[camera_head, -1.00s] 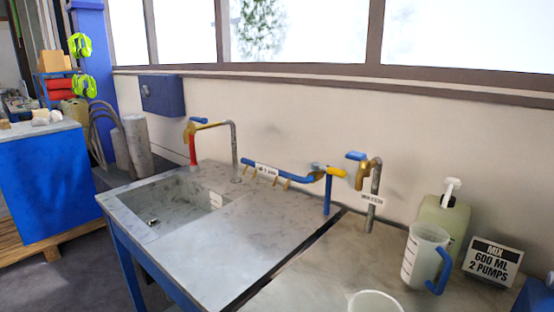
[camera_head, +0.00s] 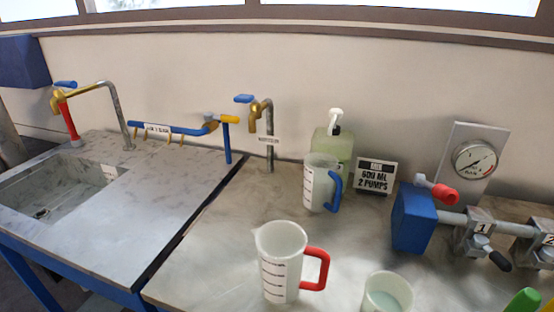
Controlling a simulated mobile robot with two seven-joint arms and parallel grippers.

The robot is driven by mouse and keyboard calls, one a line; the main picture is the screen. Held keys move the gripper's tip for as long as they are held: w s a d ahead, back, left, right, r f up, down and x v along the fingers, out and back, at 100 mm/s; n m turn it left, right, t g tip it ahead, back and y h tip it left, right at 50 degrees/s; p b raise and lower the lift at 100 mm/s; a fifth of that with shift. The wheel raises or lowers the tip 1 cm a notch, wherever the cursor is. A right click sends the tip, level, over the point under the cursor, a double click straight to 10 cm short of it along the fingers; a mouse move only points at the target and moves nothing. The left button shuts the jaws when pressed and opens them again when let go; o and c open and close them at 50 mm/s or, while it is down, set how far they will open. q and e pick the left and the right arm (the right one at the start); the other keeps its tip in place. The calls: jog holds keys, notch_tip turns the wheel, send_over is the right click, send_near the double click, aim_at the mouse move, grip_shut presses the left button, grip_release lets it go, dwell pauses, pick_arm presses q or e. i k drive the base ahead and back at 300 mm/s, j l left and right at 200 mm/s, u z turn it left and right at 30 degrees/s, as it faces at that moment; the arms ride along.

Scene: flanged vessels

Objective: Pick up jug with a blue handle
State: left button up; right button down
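The jug with a blue handle (camera_head: 320,184) stands upright on the counter, a translucent white measuring jug with dark marks. Its blue handle (camera_head: 336,187) points to the right. A similar jug with a red handle (camera_head: 281,262) stands nearer the front, a little to the left. Neither of my grippers shows in the head view.
A white cup (camera_head: 387,292) with pale liquid stands at the front. A blue box with pipes and valves (camera_head: 413,218) and a pressure gauge (camera_head: 475,158) are at the right. A tap (camera_head: 262,120) stands behind left, and a sink (camera_head: 62,188) is at far left. Counter left of the jugs is clear.

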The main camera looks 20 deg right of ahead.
aim_at(320, 175)
jog(key=l+z, duration=0.15)
jog(key=z, duration=0.3)
jog(key=l+z, duration=0.15)
jog(key=z, duration=0.3)
jog(key=l+z, duration=0.15)
jog(key=z, duration=0.3)
jog(key=j+z, duration=0.3)
jog(key=k+j+z, duration=0.25)
jog(key=j+z, duration=0.3)
jog(key=k+l, duration=0.05)
